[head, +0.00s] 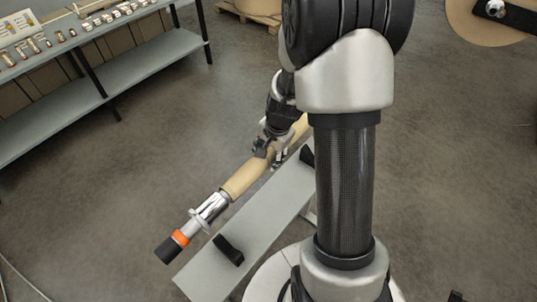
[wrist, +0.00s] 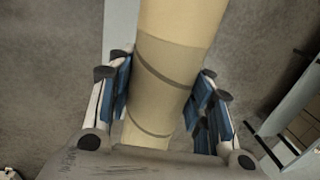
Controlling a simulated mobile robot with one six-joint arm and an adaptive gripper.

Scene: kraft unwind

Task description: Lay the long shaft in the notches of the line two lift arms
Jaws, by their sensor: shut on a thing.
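The long shaft (head: 242,178) has a tan middle, a silver collar, an orange band and a black end at lower left. Its far end is partly hidden behind my arm. My gripper (head: 268,150) is shut around the tan middle. In the wrist view, the blue-padded fingers of my gripper (wrist: 163,88) stand on both sides of the tan shaft (wrist: 165,75), which has dark stripes around it. The shaft runs diagonally beside and along a grey plate; I cannot tell its height above it. I cannot make out the notches of the line two lift arms.
The grey plate (head: 225,272) carries black cradles (head: 228,250). A grey bench (head: 150,50) with small parts stands at upper left. A pallet (head: 250,12) is at the back. A brown roll with a dark arm (head: 480,28) is at upper right. Open floor lies left and right.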

